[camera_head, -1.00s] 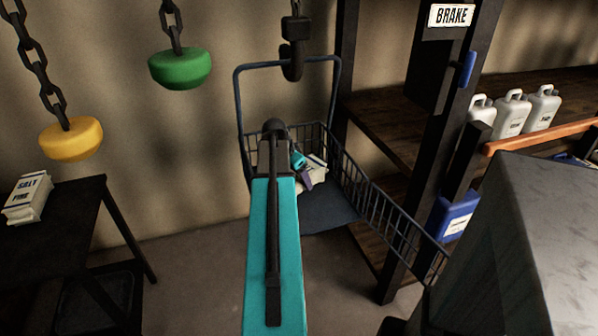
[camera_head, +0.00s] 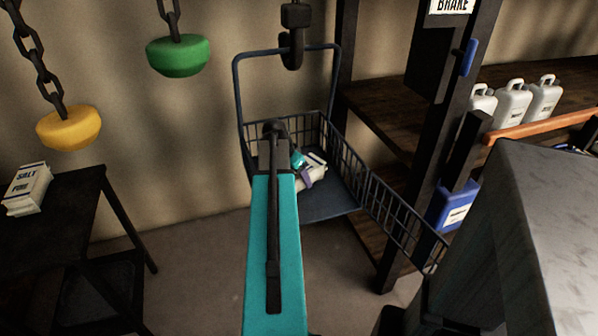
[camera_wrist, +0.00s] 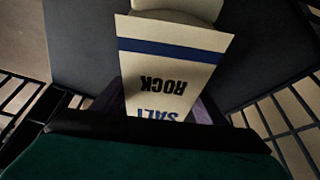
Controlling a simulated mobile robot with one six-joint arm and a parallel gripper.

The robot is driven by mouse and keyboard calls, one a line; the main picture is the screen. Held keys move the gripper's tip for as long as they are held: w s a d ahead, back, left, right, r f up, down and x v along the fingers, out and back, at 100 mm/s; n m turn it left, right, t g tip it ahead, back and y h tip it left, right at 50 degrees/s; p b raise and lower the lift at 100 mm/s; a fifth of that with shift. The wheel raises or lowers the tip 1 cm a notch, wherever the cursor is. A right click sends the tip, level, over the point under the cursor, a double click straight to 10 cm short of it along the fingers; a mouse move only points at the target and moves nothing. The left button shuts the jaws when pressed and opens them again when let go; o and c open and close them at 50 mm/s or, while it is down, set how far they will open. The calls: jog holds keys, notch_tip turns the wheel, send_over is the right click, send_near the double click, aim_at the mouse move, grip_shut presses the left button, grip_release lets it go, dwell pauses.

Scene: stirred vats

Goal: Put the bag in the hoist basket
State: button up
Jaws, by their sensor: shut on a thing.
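The bag (camera_head: 315,174) is off-white. In the wrist view the bag (camera_wrist: 180,65) shows a blue band and upside-down "ROCK SALT" lettering. My gripper (camera_head: 304,170), with teal and purple fingers, is shut on it. Both are within the outline of the hoist basket (camera_head: 328,207), a dark wire basket with a flat floor hanging from a hook. In the wrist view the dark basket floor (camera_wrist: 262,45) lies behind the bag, with wire walls at both sides. I cannot tell whether the bag touches the floor. My arm hides the basket's left part.
A dark table (camera_head: 85,205) at left carries another white bag (camera_head: 27,189). A yellow weight (camera_head: 68,128) and a green weight (camera_head: 178,55) hang on chains. A dark post with a blue lever (camera_head: 467,58) and shelves with white jugs (camera_head: 512,104) stand right of the basket.

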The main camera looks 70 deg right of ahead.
dwell(0.3)
jog(key=o, duration=1.9)
jog(key=shift+o, duration=0.2)
jog(key=shift+r, duration=0.1)
jog(key=shift+p+v, duration=0.3)
jog(key=shift+v, duration=5.65)
jog(key=shift+a, duration=0.1)
